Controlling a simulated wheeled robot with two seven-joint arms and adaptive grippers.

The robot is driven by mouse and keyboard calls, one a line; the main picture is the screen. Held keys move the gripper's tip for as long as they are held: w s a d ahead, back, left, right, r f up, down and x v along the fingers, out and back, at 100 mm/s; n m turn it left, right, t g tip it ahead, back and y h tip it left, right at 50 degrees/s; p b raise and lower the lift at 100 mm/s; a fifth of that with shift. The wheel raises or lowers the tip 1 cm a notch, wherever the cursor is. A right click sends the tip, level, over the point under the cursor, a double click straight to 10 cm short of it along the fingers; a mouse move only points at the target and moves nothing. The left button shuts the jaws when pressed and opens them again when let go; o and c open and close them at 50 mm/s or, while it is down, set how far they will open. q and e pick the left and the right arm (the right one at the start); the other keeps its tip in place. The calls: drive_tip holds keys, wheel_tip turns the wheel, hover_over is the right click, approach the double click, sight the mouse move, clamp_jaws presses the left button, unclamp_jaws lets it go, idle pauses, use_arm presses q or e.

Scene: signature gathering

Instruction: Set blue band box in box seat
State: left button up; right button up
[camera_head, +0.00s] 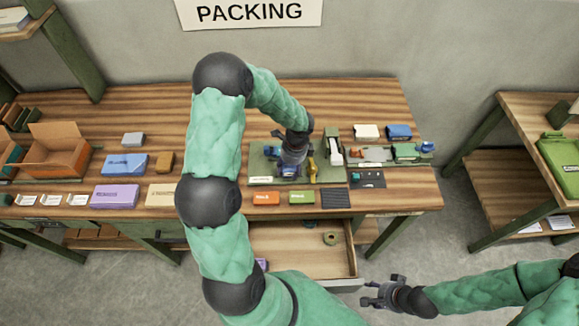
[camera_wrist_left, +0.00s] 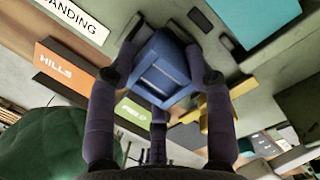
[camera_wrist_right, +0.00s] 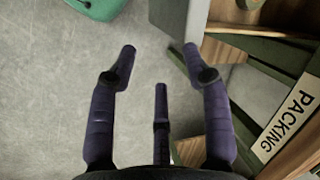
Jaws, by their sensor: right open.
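A blue box with a paler banded face (camera_wrist_left: 162,80) lies between the fingers of my left gripper (camera_wrist_left: 163,55) in the left wrist view. In the head view my left gripper (camera_head: 292,160) is over the green board (camera_head: 331,174) and largely hides the box. The fingers flank the box; whether they press on it cannot be told. Dark raised pieces (camera_wrist_left: 232,48) stand on the green surface around the box; the box seat itself is not clearly visible. My right gripper (camera_head: 383,291) is open and empty, low at the right over the floor; its spread fingers show in the right wrist view (camera_wrist_right: 160,50).
A yellow piece (camera_head: 311,168) stands close beside the left gripper. Orange (camera_head: 266,198) and green (camera_head: 301,197) boxes lie along the front edge. An open drawer (camera_head: 290,265) juts out below. Blue (camera_head: 125,164) and purple (camera_head: 115,195) boxes lie at the left.

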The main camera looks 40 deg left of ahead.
use_arm(q)
drive_tip(key=o, duration=0.4)
drive_tip(key=shift+c, duration=0.2)
drive_tip(key=shift+r+p, duration=0.45)
drive_tip(key=shift+r, duration=0.15)
wheel_tip(320, 180, up, 12)
drive_tip(key=w+d+p, duration=0.1)
drive_tip(key=shift+d, duration=0.15)
drive_tip(key=shift+w, duration=0.1)
